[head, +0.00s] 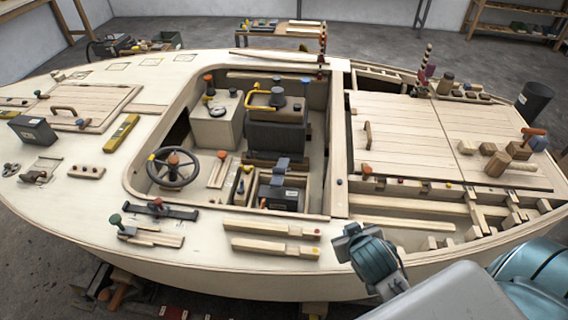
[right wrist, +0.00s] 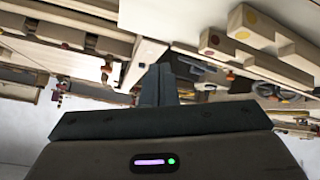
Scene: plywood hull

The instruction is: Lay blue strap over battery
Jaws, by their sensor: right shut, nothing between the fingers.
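A dark box that looks like the battery (head: 280,199) sits low in the cockpit, in a wooden tray near the cockpit's front edge. A small blue-grey piece, possibly the blue strap (head: 281,165), shows at the battery's back edge; I cannot tell whether it is fixed there. My right gripper (head: 351,233) is above the hull's near side, to the right of and nearer than the battery, and apart from it. In the right wrist view its fingers (right wrist: 158,86) are together with nothing between them. My left gripper is not in view.
A steering wheel (head: 173,168) stands left of the battery. Notched wooden bars (head: 270,228) lie on the near deck. A dark seat (head: 275,137) rises behind the battery. Slatted hatch panels (head: 400,132) cover the right side, with a mallet (head: 516,149) on them.

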